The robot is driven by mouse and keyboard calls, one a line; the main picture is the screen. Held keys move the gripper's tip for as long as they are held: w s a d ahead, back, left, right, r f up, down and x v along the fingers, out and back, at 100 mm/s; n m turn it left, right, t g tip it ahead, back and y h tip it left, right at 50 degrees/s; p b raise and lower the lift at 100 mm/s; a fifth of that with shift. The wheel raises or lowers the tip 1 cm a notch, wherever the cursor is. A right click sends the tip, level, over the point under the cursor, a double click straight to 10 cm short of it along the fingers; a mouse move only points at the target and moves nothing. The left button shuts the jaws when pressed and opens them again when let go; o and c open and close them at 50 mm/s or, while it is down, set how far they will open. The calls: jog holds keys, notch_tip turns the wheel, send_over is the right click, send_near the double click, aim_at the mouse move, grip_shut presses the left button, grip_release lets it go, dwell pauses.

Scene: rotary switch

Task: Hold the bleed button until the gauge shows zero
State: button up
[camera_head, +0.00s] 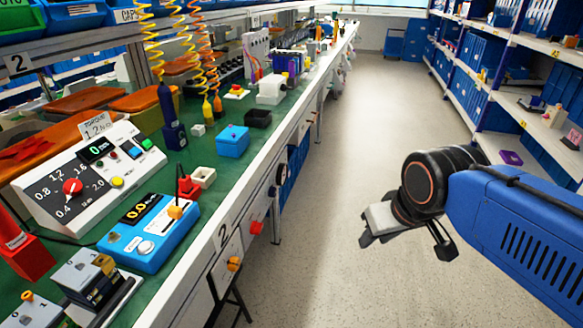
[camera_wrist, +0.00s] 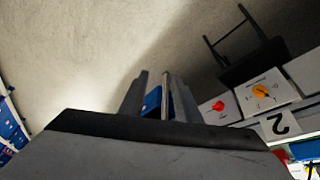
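No control in view carries a legible bleed label, so I cannot tell which is the bleed button. A blue instrument (camera_head: 150,252) on the green bench has a yellow-lit display (camera_head: 140,212) that seems to read 0.0, a silver round control (camera_head: 146,247) and an orange-topped part (camera_head: 176,211). Behind it, a white console (camera_head: 85,178) has a small green display (camera_head: 96,150), a red dial knob (camera_head: 72,187) and a yellow button (camera_head: 117,182). My gripper (camera_head: 366,238) hangs over the aisle, right of the bench and touching nothing. In the wrist view its fingers (camera_wrist: 154,94) are apart and empty.
Switch boxes (camera_head: 92,283) stand at the bench's near end. Red (camera_head: 256,227) and orange (camera_head: 233,264) knobs project from the bench front; the wrist view shows them too. Coiled cords hang above the bench. Shelves (camera_head: 500,80) line the right; the aisle floor (camera_head: 320,180) is clear.

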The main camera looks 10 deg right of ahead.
jog(key=shift+c, duration=0.6)
grip_shut()
dwell(1.3)
